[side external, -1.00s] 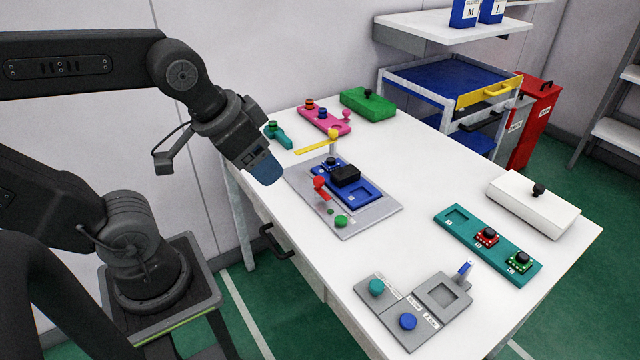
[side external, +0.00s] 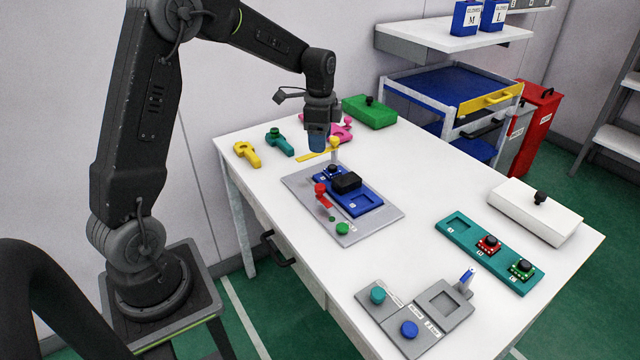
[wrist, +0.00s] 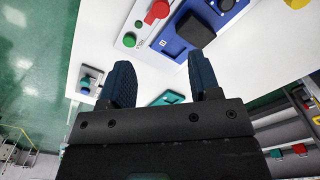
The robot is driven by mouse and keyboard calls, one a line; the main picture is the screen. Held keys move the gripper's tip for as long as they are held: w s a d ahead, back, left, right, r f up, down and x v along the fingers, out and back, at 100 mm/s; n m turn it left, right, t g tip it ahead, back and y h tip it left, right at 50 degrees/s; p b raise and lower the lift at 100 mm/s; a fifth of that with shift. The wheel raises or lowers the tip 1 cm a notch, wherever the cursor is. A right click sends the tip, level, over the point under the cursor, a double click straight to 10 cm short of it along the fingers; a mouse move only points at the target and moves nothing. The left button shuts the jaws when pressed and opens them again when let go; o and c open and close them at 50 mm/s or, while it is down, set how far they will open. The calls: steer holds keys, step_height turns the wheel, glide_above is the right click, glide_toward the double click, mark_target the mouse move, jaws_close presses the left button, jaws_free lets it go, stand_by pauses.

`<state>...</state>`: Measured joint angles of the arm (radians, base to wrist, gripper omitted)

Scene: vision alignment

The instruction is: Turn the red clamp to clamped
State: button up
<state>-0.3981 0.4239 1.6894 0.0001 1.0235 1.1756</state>
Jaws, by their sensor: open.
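The red clamp (side external: 321,189) has a red knob and a short red lever. It stands at the left part of a grey fixture plate (side external: 358,233), beside a blue block (side external: 365,203) that holds a black part (side external: 347,182). Its red knob also shows at the top of the wrist view (wrist: 157,11). My gripper (side external: 318,148) is above the table behind the red clamp, over the yellow lever's end, and apart from the clamp. In the wrist view my gripper's two blue fingers (wrist: 162,78) are spread with nothing between them.
A yellow lever (side external: 312,156) lies at the plate's back edge. A green knob (side external: 342,228) is at its front. Yellow (side external: 247,153), teal (side external: 279,142) and pink (side external: 342,132) tools and a green box (side external: 370,111) lie behind.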

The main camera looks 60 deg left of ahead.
mark_target(320, 186)
step_height(320, 186, down, 14)
steer(key=shift+a+f, duration=0.1)
stand_by(0.5)
steer(key=c, duration=0.9)
